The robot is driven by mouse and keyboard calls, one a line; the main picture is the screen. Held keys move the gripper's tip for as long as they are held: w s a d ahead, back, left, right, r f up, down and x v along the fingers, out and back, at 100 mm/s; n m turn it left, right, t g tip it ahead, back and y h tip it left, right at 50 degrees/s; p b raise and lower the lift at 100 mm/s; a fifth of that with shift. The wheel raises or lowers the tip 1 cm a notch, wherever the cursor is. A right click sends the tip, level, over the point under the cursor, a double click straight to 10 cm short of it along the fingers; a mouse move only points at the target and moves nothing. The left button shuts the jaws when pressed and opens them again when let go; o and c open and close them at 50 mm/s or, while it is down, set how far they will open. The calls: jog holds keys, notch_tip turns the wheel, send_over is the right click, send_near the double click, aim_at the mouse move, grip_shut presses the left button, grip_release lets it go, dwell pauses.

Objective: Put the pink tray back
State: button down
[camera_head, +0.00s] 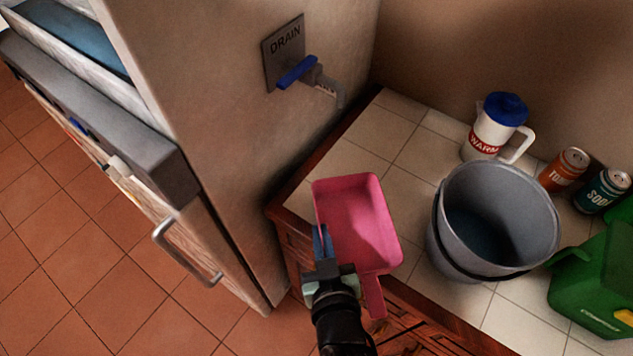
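The pink tray (362,222) is a shallow open scoop with raised walls and a short handle at its near end. It shows over the left front part of the tiled counter, with the handle out past the counter's front edge. I cannot tell whether it rests on the counter or is a little above it. My gripper (321,238) is at the tray's left wall, near its front corner. Its blue fingers look close together there. Whether they pinch the wall is not clear. The tray looks empty.
A grey bucket (465,255) stands right of the tray. Behind are a blue-lidded jug (495,128) and two cans (564,170). A green bin (600,285) is at far right. A tall cabinet side with a blue-handled drain tap (300,72) stands left. The counter behind the tray is clear.

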aim_at(314, 182)
jog(key=w, duration=0.4)
jog(key=w+a+p, duration=0.1)
jog(key=w, duration=0.3)
jog(key=w+p, duration=0.1)
jog(key=w, duration=0.3)
jog(key=shift+w+a, duration=0.2)
jog(key=shift+w, duration=0.1)
jog(key=shift+f, duration=1.8)
jog(key=shift+f+b, duration=0.2)
jog(key=shift+b, duration=0.1)
jog(key=c, duration=1.1)
grip_release()
jog(key=shift+r, duration=0.1)
